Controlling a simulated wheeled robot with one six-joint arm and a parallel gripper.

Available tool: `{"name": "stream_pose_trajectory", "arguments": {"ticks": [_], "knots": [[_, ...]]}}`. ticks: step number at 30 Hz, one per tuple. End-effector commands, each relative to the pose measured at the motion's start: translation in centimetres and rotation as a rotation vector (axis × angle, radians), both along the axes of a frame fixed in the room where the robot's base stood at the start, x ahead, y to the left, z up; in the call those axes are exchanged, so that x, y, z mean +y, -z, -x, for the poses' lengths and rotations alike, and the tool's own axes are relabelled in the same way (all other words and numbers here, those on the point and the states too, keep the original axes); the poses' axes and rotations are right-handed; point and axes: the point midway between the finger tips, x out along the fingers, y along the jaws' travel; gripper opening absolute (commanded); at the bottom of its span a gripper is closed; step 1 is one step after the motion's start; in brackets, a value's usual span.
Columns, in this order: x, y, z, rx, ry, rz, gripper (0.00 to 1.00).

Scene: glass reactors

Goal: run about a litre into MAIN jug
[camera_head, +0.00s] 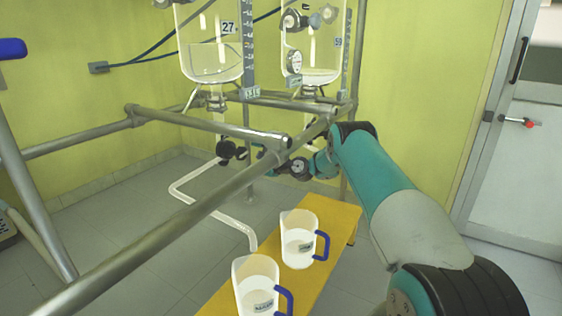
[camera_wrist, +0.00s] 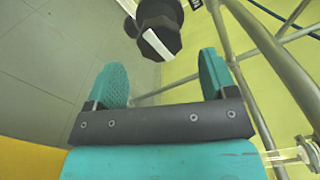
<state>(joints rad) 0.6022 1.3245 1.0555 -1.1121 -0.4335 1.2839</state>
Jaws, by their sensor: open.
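Two clear jugs with blue handles stand on the yellow bench: a near jug (camera_head: 256,290) and a far jug (camera_head: 299,240). A glass pipe (camera_head: 205,207) runs from under the left reactor and ends just above the near jug's mouth. A black valve knob (camera_head: 226,150) sits on this line; a black knob also shows in the wrist view (camera_wrist: 158,30). My gripper (camera_head: 258,153) is open and empty, fingers (camera_wrist: 162,72) pointing at the knob, which is just beyond the fingertips.
The left reactor (camera_head: 211,55), marked 27, holds clear liquid; a second reactor (camera_head: 313,45) stands to its right. Metal frame rails (camera_head: 190,225) cross in front and beside my arm. The yellow bench (camera_head: 340,220) stands below. Open floor lies to the left.

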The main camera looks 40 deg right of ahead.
Motion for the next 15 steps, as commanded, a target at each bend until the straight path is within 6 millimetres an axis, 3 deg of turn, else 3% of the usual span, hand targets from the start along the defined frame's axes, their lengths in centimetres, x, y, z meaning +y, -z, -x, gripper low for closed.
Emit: {"name": "stream_pose_trajectory", "arguments": {"ticks": [9, 15], "knots": [[-3.0, -0.2, 7.7, 0.002, 0.007, -0.003, 0.78], [-4.0, -0.1, 10.7, 0.001, 0.005, -0.002, 0.78]]}}
